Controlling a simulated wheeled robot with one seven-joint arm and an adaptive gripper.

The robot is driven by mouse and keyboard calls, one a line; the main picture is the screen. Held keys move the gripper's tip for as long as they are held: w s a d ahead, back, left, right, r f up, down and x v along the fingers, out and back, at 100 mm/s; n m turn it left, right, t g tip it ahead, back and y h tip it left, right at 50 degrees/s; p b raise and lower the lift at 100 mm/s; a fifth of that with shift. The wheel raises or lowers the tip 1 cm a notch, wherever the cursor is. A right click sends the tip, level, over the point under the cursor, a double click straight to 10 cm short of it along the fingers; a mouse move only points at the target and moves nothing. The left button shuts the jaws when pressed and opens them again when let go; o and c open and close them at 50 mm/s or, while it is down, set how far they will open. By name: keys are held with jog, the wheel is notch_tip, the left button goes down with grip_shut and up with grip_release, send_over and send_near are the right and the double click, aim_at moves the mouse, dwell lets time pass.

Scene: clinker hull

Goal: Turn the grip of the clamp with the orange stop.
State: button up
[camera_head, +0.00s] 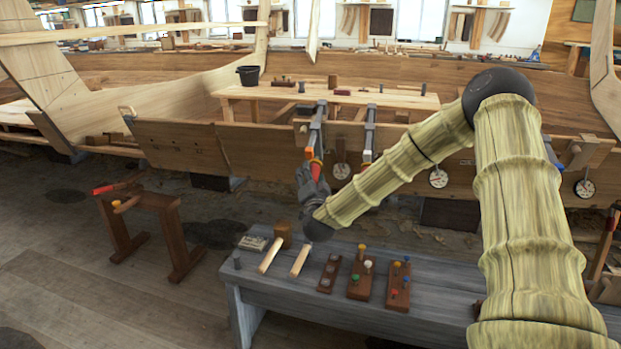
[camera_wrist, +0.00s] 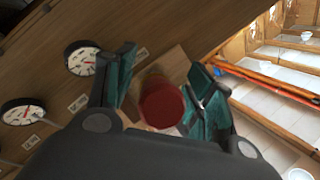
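The clamp (camera_head: 318,128) with the orange stop (camera_head: 308,152) hangs at the plank edge of the hull. Its red grip (camera_head: 316,170) points down at my gripper (camera_head: 311,184). In the wrist view, the round red end of the grip (camera_wrist: 161,104) lies between the two dark green fingers of my gripper (camera_wrist: 165,90). The fingers stand apart on either side of it; a gap shows on the left, and on the right I cannot tell whether the finger touches. The clamp's upper part is hidden in the wrist view.
A second clamp (camera_head: 369,135) stands close to the right. White dials hang along the hull, one (camera_head: 341,171) beside my gripper and another (camera_head: 438,178) farther right. A grey bench (camera_head: 250,280) with mallets and pegged blocks lies below my arm.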

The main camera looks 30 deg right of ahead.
jog(key=v, duration=1.2)
dwell(1.4)
